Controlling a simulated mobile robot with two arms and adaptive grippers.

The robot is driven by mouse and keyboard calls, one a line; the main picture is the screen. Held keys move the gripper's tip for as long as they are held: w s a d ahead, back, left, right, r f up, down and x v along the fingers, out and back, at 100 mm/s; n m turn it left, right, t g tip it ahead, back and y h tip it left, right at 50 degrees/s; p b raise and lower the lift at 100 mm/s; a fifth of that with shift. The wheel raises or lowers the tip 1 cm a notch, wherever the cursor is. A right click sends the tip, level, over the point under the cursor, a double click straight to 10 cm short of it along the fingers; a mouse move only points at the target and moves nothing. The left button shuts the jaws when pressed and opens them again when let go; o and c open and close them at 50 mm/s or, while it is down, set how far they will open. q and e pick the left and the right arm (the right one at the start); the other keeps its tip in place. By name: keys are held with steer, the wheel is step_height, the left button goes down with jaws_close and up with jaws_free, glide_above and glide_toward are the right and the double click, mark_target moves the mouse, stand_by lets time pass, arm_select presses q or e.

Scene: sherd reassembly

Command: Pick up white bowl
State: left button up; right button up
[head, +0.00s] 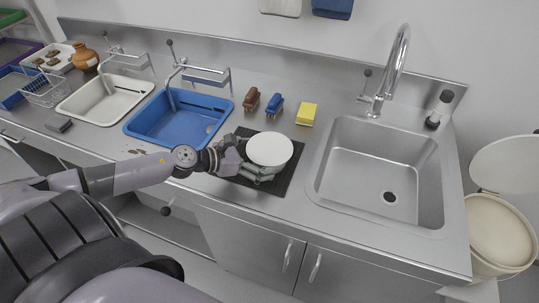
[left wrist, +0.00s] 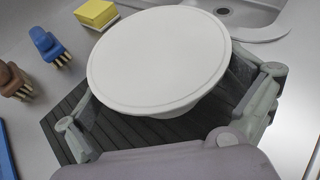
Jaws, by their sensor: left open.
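The white bowl (head: 269,149) sits over the black ribbed mat (head: 284,183) on the counter, left of the steel sink. It appears upside down, with a flat round top facing up. In the left wrist view the bowl (left wrist: 158,60) fills the middle. My left gripper (head: 262,172) is open, with one finger on each side of the bowl; in the left wrist view its fingers (left wrist: 170,105) flank the bowl low down. I cannot tell whether they touch it. The bowl's underside is hidden. My right gripper is not in view.
A steel sink (head: 335,180) with a tall faucet (head: 396,65) lies to the right. A blue basin (head: 160,125) and a white basin (head: 85,108) lie to the left. Behind the mat are a brown brush (head: 251,99), a blue brush (head: 275,105) and a yellow sponge (head: 306,114).

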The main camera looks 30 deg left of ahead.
mark_target(270, 155)
arm_select(q)
steer(key=shift+p+x, duration=0.35)
steer(key=shift+x, duration=1.05)
steer(key=shift+c, duration=0.6)
steer(key=c, duration=0.8)
steer(key=shift+r, duration=0.1)
steer(key=shift+c, duration=0.3)
